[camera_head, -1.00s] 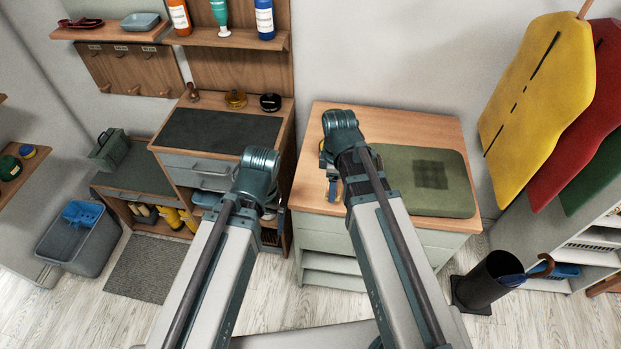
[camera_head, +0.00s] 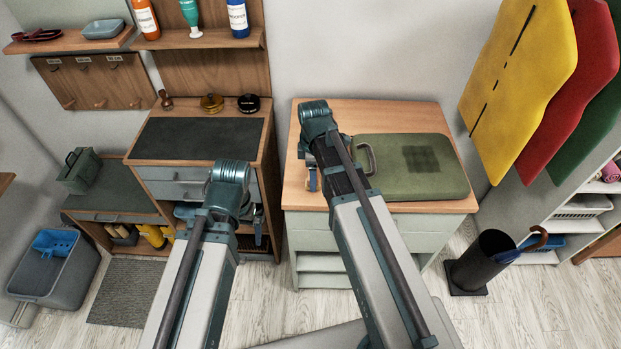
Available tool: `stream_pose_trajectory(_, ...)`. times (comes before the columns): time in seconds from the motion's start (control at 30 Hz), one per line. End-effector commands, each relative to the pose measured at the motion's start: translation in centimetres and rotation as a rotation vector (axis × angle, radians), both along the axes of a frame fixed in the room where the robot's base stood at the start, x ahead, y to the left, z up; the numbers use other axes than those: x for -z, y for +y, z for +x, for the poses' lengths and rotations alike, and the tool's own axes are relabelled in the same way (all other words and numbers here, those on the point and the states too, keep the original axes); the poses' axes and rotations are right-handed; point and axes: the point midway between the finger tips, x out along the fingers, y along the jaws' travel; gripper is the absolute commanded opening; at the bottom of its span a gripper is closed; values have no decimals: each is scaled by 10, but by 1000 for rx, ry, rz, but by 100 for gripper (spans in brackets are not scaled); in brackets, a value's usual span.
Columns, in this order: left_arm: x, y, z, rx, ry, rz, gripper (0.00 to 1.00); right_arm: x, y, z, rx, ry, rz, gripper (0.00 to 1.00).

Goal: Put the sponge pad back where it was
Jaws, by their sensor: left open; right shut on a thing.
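My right gripper (camera_head: 312,180) points down over the left part of the right cabinet's wooden top (camera_head: 385,112). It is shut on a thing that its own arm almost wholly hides. I cannot make out a sponge pad for certain in this view. My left gripper (camera_head: 259,232) is open and hangs low in front of the right side of the left cabinet (camera_head: 150,174). Its fingers are partly hidden by its wrist.
A green case (camera_head: 440,182) with a handle lies right of my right arm. A dark mat (camera_head: 197,138) covers the left cabinet. A grey bucket (camera_head: 50,275) stands at left. An umbrella stand (camera_head: 480,262) stands at right. The wall shelf (camera_head: 205,38) holds bottles.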

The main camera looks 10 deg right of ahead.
Motion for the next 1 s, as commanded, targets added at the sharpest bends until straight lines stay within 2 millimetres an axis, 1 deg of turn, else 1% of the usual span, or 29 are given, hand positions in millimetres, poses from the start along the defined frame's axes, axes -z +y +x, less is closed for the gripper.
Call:
stream_pose_trajectory(0.1,-1,0,0,0,0,0,99,-1,0,0,0,0,0,25)
stream_pose_trajectory(0.27,4,0,0,0,0,0,99,4,0,0,0,0,0,25)
stream_pose_trajectory(0.3,2,0,0,0,0,0,99,2,0,0,0,0,0,77)
stream_pose_trajectory(0.37,2,0,0,0,0,0,99,2,0,0,0,0,0,88)
stream_pose_trajectory(0.4,2,0,0,0,0,0,99,2,0,0,0,0,0,95)
stream_pose_trajectory(0.43,2,0,0,0,0,0,99,2,0,0,0,0,0,99)
stream_pose_trajectory(0.77,1,0,0,0,0,0,99,1,0,0,0,0,0,99)
stream_pose_trajectory(0.87,-2,0,0,0,0,0,99,-2,0,0,0,0,0,99)
stream_pose_trajectory(1.0,-12,0,0,0,0,0,99,-12,0,0,0,0,0,99)
